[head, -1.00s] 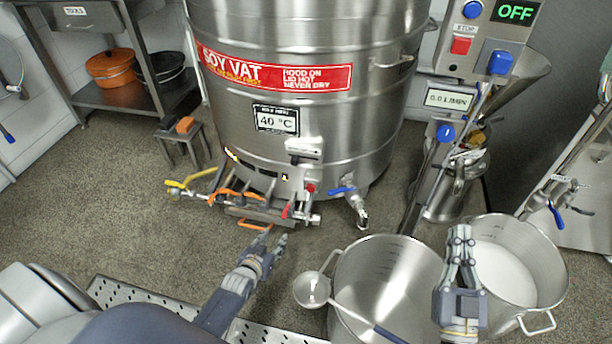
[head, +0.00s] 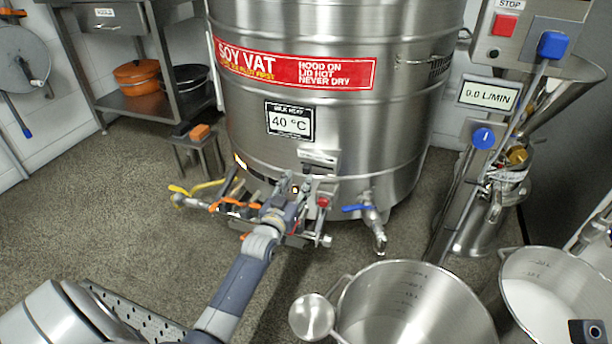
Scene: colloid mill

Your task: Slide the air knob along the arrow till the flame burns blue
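The burner assembly (head: 241,211) sits low at the front of the steel soy vat (head: 345,125), with orange strips, a yellow lever (head: 195,187) and metal pipes. My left gripper (head: 290,187) reaches in from below and is in front of the burner's right part, close to its fittings. Its fingers overlap these parts, so I cannot tell whether it is open, shut or touching anything. I cannot make out the air knob or its arrow; the gripper covers part of that area. No blue flame is discernible.
A red button (head: 323,202) and a blue-handled tap (head: 358,208) are right of the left gripper. A steel pot (head: 415,305) with a ladle (head: 312,317) stands in front. Another pot (head: 560,265) holds white liquid. A small stool (head: 197,146) stands left; the left floor is clear.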

